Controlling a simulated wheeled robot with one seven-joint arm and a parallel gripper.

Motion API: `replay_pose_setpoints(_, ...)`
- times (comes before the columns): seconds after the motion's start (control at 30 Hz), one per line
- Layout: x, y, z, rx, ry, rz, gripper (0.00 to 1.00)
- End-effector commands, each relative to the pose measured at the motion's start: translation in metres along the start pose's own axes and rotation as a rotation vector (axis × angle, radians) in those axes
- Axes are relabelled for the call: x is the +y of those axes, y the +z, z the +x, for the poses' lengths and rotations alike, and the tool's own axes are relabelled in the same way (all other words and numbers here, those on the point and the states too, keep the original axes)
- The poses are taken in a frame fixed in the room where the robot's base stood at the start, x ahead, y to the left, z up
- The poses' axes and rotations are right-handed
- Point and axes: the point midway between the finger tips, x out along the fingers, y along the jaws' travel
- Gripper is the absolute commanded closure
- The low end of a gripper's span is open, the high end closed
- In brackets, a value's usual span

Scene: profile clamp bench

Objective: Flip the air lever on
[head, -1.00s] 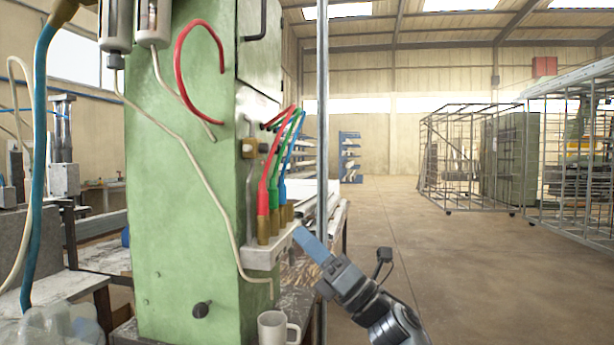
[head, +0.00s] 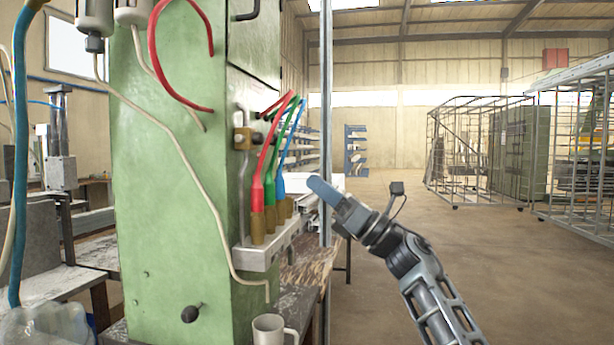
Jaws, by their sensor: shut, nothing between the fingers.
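My gripper (head: 322,190), with blue fingers, is shut and empty. It is in the air to the right of the green machine column (head: 172,190) and appears apart from it. A brass valve block (head: 243,139) with a thin grey rod is on the column's right side. It may carry the air lever, but I cannot make out a separate handle or its position. Red, green and blue hoses (head: 268,165) run down into brass fittings on a pale manifold (head: 260,257) below the block. The gripper shows to the right of these hoses.
A white mug (head: 268,330) stands on the bench at the column's foot. A black knob (head: 192,313) sits low on the column. A grey upright post (head: 326,90) rises behind the gripper. Open floor (head: 400,210) lies to the right, before wire cages (head: 480,155).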

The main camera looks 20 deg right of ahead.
Motion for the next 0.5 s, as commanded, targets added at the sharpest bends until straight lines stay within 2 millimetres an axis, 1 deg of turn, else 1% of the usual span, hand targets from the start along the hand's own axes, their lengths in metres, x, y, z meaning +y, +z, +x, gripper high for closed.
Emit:
replay_pose_setpoints(0.03, 0.002, 0.001, 0.010, 0.001, 0.004, 0.001, 1.00)
replay_pose_setpoints(0.3, 0.002, 0.001, 0.057, 0.001, 0.004, 0.002, 1.00)
replay_pose_setpoints(0.4, 0.002, 0.001, 0.071, 0.000, 0.003, 0.001, 1.00)
replay_pose_setpoints(0.5, 0.001, 0.000, 0.081, 0.001, 0.003, 0.001, 1.00)
